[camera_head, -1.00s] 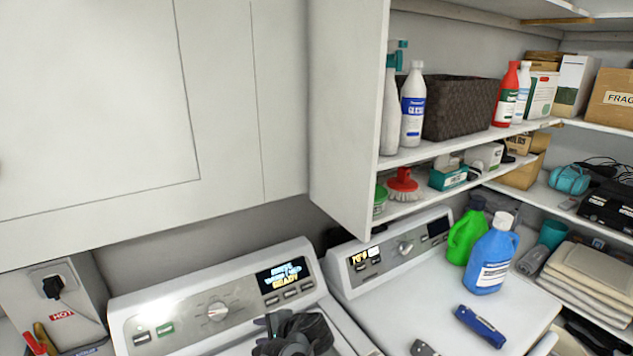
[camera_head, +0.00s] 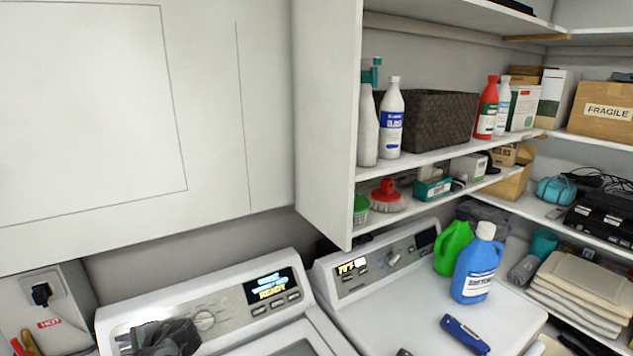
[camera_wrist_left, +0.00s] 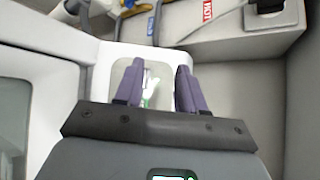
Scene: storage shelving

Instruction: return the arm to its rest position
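My left arm ends in a dark grey gripper (camera_head: 163,338), low in the head view, in front of the washer's control panel (camera_head: 205,318). In the left wrist view, the two purple fingers of this gripper (camera_wrist_left: 158,70) stand apart with nothing held between them. Behind the gap is a light panel end with a small green mark.
A wall box with a HOT label (camera_head: 49,323) is at the left. White cabinets (camera_head: 90,110) hang above. A blue jug (camera_head: 475,268), green jug (camera_head: 452,248) and blue object (camera_head: 465,334) stand or lie on the right machine. Loaded shelves (camera_head: 432,155) are at the right.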

